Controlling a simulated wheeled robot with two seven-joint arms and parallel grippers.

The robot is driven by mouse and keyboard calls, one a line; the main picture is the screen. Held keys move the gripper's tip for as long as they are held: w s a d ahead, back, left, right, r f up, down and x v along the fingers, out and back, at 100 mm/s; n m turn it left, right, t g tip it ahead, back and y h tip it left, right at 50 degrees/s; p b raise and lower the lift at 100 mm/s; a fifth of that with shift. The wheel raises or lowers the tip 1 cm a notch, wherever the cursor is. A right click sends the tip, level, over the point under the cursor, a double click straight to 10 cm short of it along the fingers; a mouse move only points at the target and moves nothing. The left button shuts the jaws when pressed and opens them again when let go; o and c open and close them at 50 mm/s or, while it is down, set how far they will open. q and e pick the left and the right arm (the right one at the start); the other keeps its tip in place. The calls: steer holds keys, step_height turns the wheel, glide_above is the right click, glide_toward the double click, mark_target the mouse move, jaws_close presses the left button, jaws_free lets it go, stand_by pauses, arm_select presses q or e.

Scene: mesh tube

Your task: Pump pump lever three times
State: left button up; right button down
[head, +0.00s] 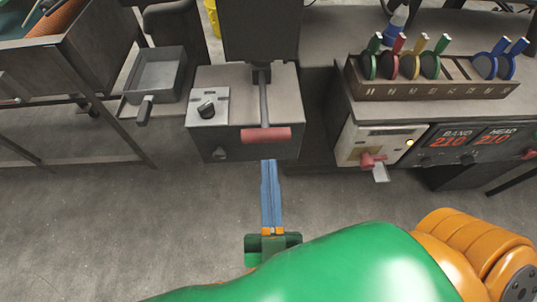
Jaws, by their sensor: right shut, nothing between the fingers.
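The pump lever (264,104) is a dark rod with a red horizontal grip (266,135). It comes down from a dark column over the front of a grey metal box (285,98). My right gripper (269,163) has long blue fingers and points away from me, with its tips at the lower front edge of the box, just below the red grip in the picture. Its fingers are together and hold nothing. I cannot tell how near the tips are to the grip in depth. My left gripper is not in view.
A black knob (206,109) sits on the box's left side. A shallow metal tray (157,78) with a handle is to its left. At right, a rack (430,88) holds several coloured-handled tools above a control panel (466,141) with red digits. The floor in front is clear.

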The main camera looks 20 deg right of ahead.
step_height(320, 180, up, 3)
steer(key=p, duration=0.2)
glide_above(267, 139)
steer(key=s, duration=0.2)
steer(key=f, duration=0.2)
steer(key=w+f+b, duration=0.1)
steer(key=shift+a+f, duration=0.25)
steer(key=shift+f, duration=0.35)
